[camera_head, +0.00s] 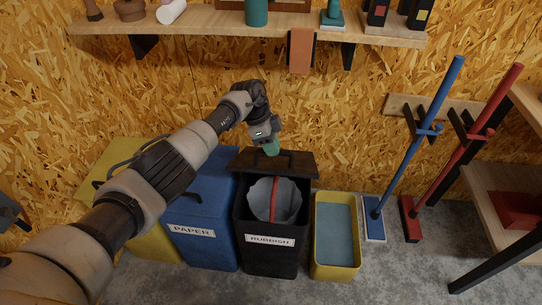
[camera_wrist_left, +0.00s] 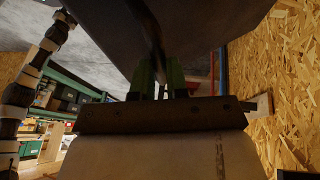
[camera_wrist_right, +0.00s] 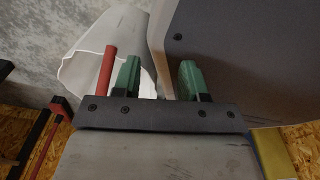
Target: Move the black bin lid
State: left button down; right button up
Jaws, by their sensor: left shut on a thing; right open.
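The black bin lid (camera_head: 302,164) is at the back edge of the black bin marked RUBBISH (camera_head: 268,256), clear of most of its opening. My left gripper (camera_head: 271,149) is shut on the lid's handle. In the left wrist view the lid (camera_wrist_left: 215,22) fills the top as a dark panel, with its handle between the green fingertips. The bin holds a pale grey liner (camera_head: 262,197) with a red strip (camera_head: 273,200) across it. My right gripper (camera_wrist_right: 160,80) is open and empty in the right wrist view. It does not show in the head view.
A blue bin marked PAPER (camera_head: 208,250) stands close on the left, with a yellow bin (camera_head: 152,250) beyond it. A yellow tub (camera_head: 335,272) stands on the right. Blue (camera_head: 420,130) and red (camera_head: 465,135) brooms lean at the wall. A shelf (camera_head: 230,27) runs above.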

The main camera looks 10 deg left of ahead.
pick_arm(q)
jog(key=shift+w+a+f, duration=0.1)
jog(key=shift+w+a, duration=0.05)
jog(key=c, duration=1.6)
grip_release()
jog(key=o, duration=0.5)
jog(key=shift+w+f, duration=0.2)
jog(key=shift+w, duration=0.05)
jog(key=shift+s+r, duration=0.1)
jog(key=shift+r, duration=0.1)
jog(key=v, duration=1)
jog(key=shift+r+p, duration=0.3)
jog(key=shift+p, duration=0.05)
